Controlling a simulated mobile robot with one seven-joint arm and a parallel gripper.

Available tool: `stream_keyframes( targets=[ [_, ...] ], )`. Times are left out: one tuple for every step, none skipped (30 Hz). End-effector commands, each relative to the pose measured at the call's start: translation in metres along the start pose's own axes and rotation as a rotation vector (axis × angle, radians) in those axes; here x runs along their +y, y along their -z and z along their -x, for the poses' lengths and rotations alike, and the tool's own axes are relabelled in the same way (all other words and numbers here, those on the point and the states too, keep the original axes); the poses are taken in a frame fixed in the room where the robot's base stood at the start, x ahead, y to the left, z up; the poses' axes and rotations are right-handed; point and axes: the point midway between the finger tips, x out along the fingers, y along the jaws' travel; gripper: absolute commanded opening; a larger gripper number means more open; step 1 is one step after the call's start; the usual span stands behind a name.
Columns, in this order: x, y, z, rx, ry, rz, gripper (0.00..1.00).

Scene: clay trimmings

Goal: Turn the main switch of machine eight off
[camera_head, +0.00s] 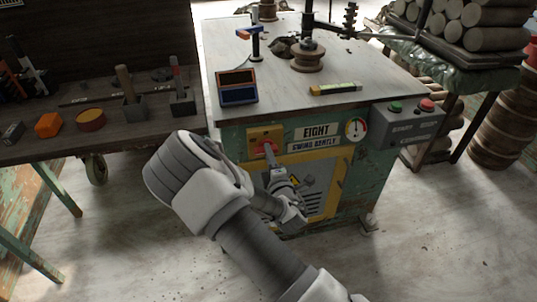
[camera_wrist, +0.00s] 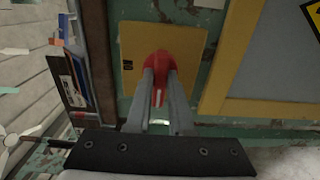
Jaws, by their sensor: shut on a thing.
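Machine eight is a worn green cabinet with a pale top, and its plate (camera_head: 317,131) reads "EIGHT". The main switch is a red rotary knob (camera_wrist: 158,66) on a yellow square plate (camera_wrist: 133,48), which also shows on the cabinet front in the head view (camera_head: 257,134). My gripper (camera_wrist: 159,88) is shut on the red knob, with one finger on each side of it. A white mark shows on the knob's handle between the fingers. In the head view my gripper (camera_head: 268,152) partly covers the knob.
A grey box (camera_head: 408,124) with a green and a red button is at the cabinet's right corner, beside a round gauge (camera_head: 355,129). A dark workbench (camera_head: 100,145) with tools stands at left. A rack of clay rolls (camera_head: 485,38) stands at right. Bare floor lies in front.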

Motion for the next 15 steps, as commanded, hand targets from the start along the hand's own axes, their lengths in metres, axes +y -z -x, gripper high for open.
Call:
stream_keyframes(
  targets=[
    [-0.0004,0.0,0.0002,0.0,0.001,0.007,0.0],
    [-0.0003,0.0,0.0002,0.0,0.001,0.01,0.0],
    [-0.0003,0.0,0.0001,0.0,0.001,0.013,0.0],
    [-0.0003,0.0,0.0002,0.0,0.001,0.014,0.0],
    [-0.0002,0.0,0.0001,0.0,0.001,0.016,0.0],
    [-0.0002,0.0,0.0001,0.0,0.001,0.016,0.0],
    [-0.0002,-0.0001,0.0002,0.0,0.001,0.017,0.0],
    [-0.0002,-0.0001,0.0001,0.0,0.001,0.017,0.0],
    [-0.0002,-0.0001,0.0002,0.0,0.001,0.017,0.0],
    [-0.0002,-0.0001,0.0002,0.0,0.001,0.017,0.0],
    [-0.0002,-0.0001,0.0001,0.0,0.001,0.017,0.0],
    [-0.0002,0.0,0.0001,0.0,0.001,0.017,0.0],
    [-0.0002,-0.0001,0.0001,0.0,0.001,0.017,0.0],
    [-0.0002,-0.0001,0.0001,0.0,0.001,0.017,0.0],
    [-0.0002,-0.0001,0.0001,0.0,0.001,0.017,0.22]
  ],
)
